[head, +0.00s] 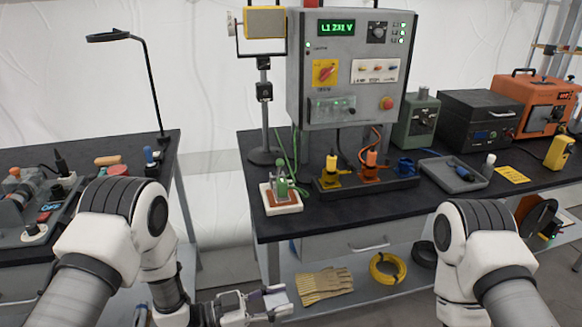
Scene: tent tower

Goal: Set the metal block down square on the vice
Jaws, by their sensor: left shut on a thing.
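My left gripper (271,301) is low in the head view, in front of the right-hand bench and below its top. It is shut on a small silver-grey metal block (279,297), which its fingers partly cover. I cannot pick out the vice for certain. A small green device on a white and red-brown base (283,206) stands at the near left corner of the bench top, above and apart from the block. My right arm comes in at the lower right, but its gripper is out of view.
The right-hand bench (330,220) carries a grey control cabinet (345,85), a lamp stand, a grey tray (453,174) and an orange unit (537,105). Its lower shelf holds gloves (324,284) and a yellow cable coil (388,269). A gap separates it from the cluttered left bench (100,230).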

